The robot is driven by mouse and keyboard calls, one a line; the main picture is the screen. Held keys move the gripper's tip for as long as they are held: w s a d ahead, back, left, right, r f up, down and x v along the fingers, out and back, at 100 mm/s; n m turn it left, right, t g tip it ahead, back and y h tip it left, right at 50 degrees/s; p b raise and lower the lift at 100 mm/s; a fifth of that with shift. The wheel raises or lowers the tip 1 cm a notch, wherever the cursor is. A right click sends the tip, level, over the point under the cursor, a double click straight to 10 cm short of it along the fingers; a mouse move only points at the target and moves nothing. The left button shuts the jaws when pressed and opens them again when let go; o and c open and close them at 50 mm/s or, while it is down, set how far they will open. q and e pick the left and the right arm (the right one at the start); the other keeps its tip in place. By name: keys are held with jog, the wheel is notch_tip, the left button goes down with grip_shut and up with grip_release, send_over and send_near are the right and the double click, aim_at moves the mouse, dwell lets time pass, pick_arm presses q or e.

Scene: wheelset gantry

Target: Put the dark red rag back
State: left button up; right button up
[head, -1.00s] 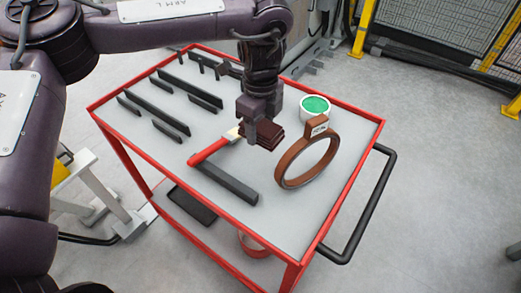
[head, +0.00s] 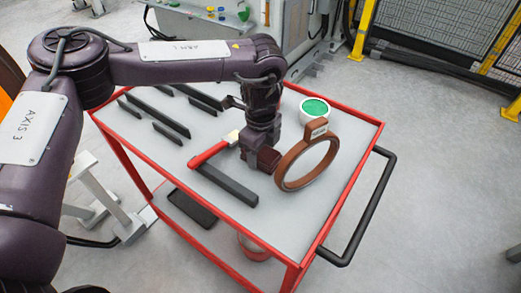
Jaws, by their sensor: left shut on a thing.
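The dark red rag (head: 268,160) is a small folded bundle at the middle of the red-rimmed cart's grey top (head: 225,225). My left gripper (head: 260,152) points down and is shut on the rag, at or just above the cart top; whether the rag touches the surface I cannot tell. The gripper hides part of the rag. My right gripper is not in view.
A brown ring with a tag (head: 281,178) stands close right of the rag. A red-handled brush (head: 209,154) and a dark bar (head: 228,186) lie to the left. A white tub with green contents (head: 314,110) and several black bars (head: 158,116) are farther back.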

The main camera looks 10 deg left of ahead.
pick_arm(q)
jog(key=o, duration=1)
jog(key=shift+c, duration=0.2)
notch_tip(320, 180, up, 12)
jog(key=shift+r, duration=0.15)
